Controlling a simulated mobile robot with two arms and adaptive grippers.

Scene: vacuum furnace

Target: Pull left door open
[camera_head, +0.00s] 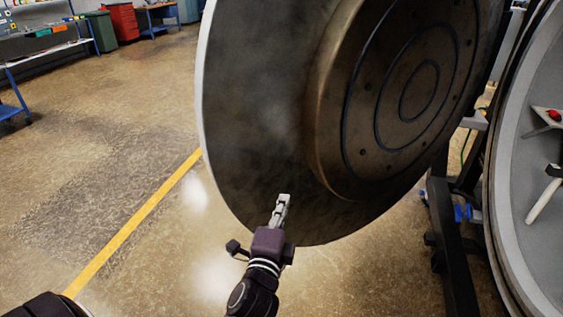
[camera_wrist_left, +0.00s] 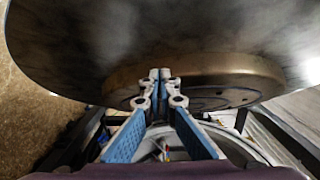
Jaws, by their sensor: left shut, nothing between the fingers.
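The left door (camera_head: 265,110) is a large dark round metal disc with a raised round hub (camera_head: 400,100) on its face. It stands swung away from the furnace opening (camera_head: 535,190) at the right of the head view. My left gripper (camera_head: 284,200) is shut and empty, in front of the door's lower part. In the left wrist view the closed fingers (camera_wrist_left: 160,76) overlap the door (camera_wrist_left: 190,35) and its hub (camera_wrist_left: 225,72). I cannot tell whether they touch it. My right gripper is not in view.
A dark support stand (camera_head: 452,240) with blue parts is below the door at the right. A yellow line (camera_head: 135,225) crosses the open floor at the left. A red cabinet (camera_head: 123,22), a green bin (camera_head: 101,32) and workbenches stand far back left.

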